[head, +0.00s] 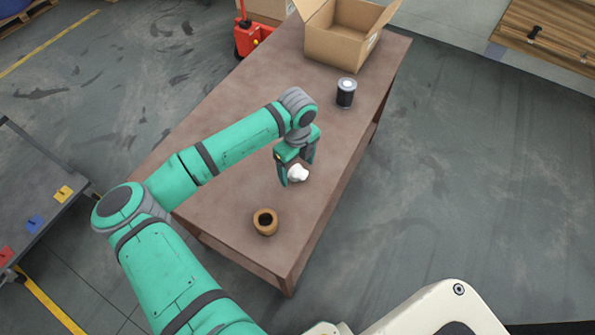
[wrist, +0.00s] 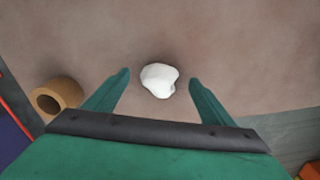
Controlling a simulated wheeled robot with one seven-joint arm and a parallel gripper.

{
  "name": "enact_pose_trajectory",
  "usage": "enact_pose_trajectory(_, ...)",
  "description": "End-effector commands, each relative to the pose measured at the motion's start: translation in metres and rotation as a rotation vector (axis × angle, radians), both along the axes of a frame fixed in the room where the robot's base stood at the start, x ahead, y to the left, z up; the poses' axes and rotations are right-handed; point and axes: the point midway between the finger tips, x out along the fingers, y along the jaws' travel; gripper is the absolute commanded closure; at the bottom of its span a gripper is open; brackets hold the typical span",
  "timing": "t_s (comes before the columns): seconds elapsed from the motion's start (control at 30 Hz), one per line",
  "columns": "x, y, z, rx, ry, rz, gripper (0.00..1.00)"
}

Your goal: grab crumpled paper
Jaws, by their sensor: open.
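The crumpled paper (head: 298,173) is a small white lump on the brown table (head: 222,205). It also shows in the wrist view (wrist: 159,80), centred between the two fingers and slightly beyond their tips. My gripper (head: 298,170) is open, with its green fingers pointing down around the paper's place. In the wrist view my gripper (wrist: 160,82) has a finger on each side of the paper, with a gap on both sides. I cannot tell whether the fingertips reach the table.
A tan ring-shaped roll (head: 265,222) stands near the table's front end. A dark can with a light top (head: 346,93) and an open cardboard box (head: 340,48) stand farther back. The table's right edge is near the paper. A grey cart (head: 40,165) stands left.

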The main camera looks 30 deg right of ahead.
Motion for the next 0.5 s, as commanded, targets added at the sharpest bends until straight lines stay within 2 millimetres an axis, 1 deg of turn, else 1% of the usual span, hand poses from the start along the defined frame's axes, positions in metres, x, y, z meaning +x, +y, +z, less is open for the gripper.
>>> enact_pose_trajectory(0.1, 0.0001, 0.0005, -0.0082, 0.000, 0.001, 0.002, 0.24)
enact_pose_trajectory(0.33, -0.0005, -0.0009, -0.0092, 0.000, 0.001, -0.001, 0.24)
enact_pose_trajectory(0.37, -0.0006, -0.0011, -0.0091, 0.000, 0.000, -0.002, 0.28)
enact_pose_trajectory(0.4, -0.0006, -0.0012, -0.0091, 0.000, 0.000, -0.002, 0.38)
enact_pose_trajectory(0.47, -0.0006, -0.0012, -0.0090, 0.000, 0.000, -0.002, 0.52)
enact_pose_trajectory(0.5, -0.0006, -0.0012, -0.0090, 0.000, 0.000, -0.002, 0.62)
